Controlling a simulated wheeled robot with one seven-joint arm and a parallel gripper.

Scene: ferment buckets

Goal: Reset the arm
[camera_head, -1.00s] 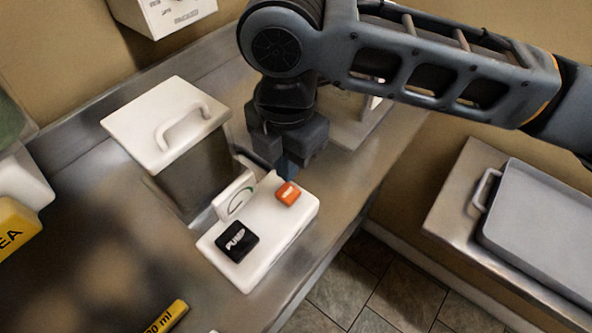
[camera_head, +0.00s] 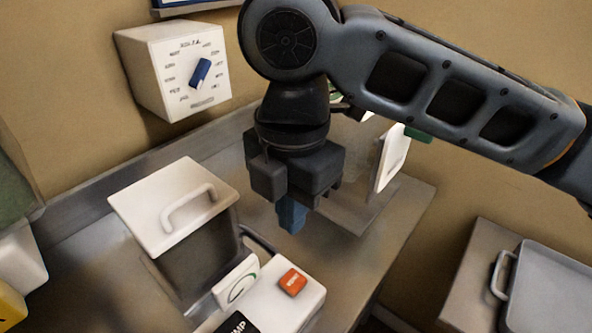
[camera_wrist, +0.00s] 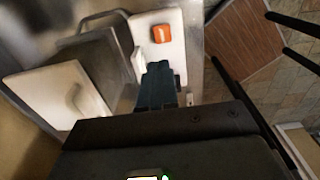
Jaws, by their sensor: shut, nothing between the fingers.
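My gripper (camera_head: 291,216) hangs from the arm above the metal counter, fingers pointing down, shut and empty. It is behind and above the white panel (camera_head: 305,303), which has an orange button (camera_head: 293,282) and a black button (camera_head: 237,324) that is cut off at the bottom edge. In the wrist view my gripper's blue fingertips (camera_wrist: 160,82) are together, in front of part of the white panel (camera_wrist: 175,22), with the orange button (camera_wrist: 162,33) beyond them. The fingers appear apart from the panel and the buttons.
A metal container with a white handled lid (camera_head: 150,232) stands left of my gripper. A white dial box (camera_head: 150,70) with a blue knob is on the wall. A white upright plate (camera_head: 390,160) stands behind the arm. A grey tray (camera_head: 550,290) lies at right.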

